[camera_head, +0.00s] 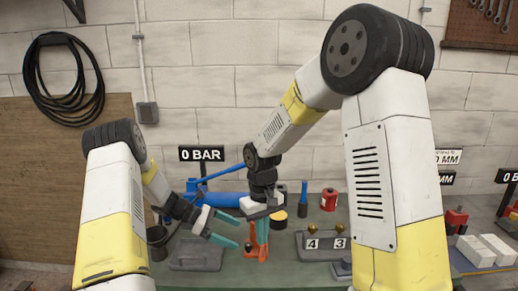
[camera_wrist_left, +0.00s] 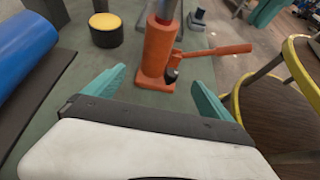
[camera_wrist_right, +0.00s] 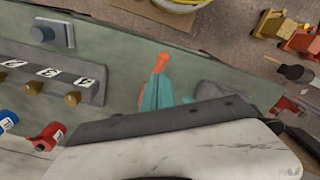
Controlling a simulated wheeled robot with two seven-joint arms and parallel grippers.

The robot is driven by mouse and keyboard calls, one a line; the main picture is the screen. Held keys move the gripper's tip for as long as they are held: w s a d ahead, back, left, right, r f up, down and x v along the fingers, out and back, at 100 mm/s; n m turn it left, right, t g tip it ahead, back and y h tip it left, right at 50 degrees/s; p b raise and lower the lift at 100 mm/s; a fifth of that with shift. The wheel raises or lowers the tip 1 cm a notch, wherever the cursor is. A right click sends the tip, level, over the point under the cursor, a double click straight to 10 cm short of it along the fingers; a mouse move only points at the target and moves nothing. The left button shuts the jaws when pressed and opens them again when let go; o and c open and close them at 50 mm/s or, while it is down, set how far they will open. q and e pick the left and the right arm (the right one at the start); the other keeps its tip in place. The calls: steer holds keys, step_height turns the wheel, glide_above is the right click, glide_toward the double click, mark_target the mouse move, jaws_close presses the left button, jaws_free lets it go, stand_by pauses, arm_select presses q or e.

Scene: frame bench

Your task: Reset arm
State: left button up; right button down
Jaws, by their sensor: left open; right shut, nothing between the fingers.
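My left gripper (camera_head: 237,232) reaches in from the left in the head view, with its teal fingers spread and nothing between them. In the left wrist view its fingers (camera_wrist_left: 158,76) stand apart, with an orange jack-like device (camera_wrist_left: 158,48) and its side lever beyond them. My right gripper (camera_head: 262,236) hangs fingers down above the bench at the middle, in front of the orange device (camera_head: 262,252). In the right wrist view its teal fingers (camera_wrist_right: 157,95) are together and empty. Orange parts (camera_wrist_right: 160,62) show just past their tips; whether they touch is unclear.
A block with numbered tags and brass knobs (camera_head: 323,254) is right of the orange device. A red canister (camera_head: 329,199) is at the back. A "0 BAR" sign (camera_head: 201,154) stands behind the left gripper.

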arm_select(q)
steer(key=shift+v, duration=1.2)
steer(key=shift+a+r, duration=0.25)
steer(key=s+d+r+m+y, duration=0.1)
steer(key=s+r+m+y, duration=0.3)
steer(key=r, duration=0.5)
steer(key=s+r+m+y, duration=0.1)
steer(key=s+r+m, duration=0.4)
steer(key=s+r, duration=0.3)
steer(key=s+a+r+m+t+y, duration=0.1)
steer(key=s+r+m+t+y, duration=0.1)
steer(key=s, duration=0.6)
steer(key=s+a+r+m+t+y, duration=0.2)
steer(key=s+r+m+t+y, duration=0.1)
steer(key=s+r+m, duration=0.4)
steer(key=shift+s+r+m+t, duration=0.3)
steer(key=shift+s+r+t, duration=0.3)
steer(key=shift+s+r, duration=0.05)
arm_select(e)
steer(key=s+d+r+m+t+y, duration=0.1)
steer(key=s+d+r+m+t, duration=0.1)
steer(key=s+d+r, duration=0.4)
steer(key=s+d+r+m+t+y, duration=0.1)
steer(key=s+d+r+m+t, duration=0.2)
steer(key=s+d+r, duration=0.4)
step_height(320, 180, up, 6)
steer(key=s+t, duration=0.1)
steer(key=s, duration=0.1)
steer(key=shift+s+d, duration=0.2)
steer(key=shift+s, duration=0.2)
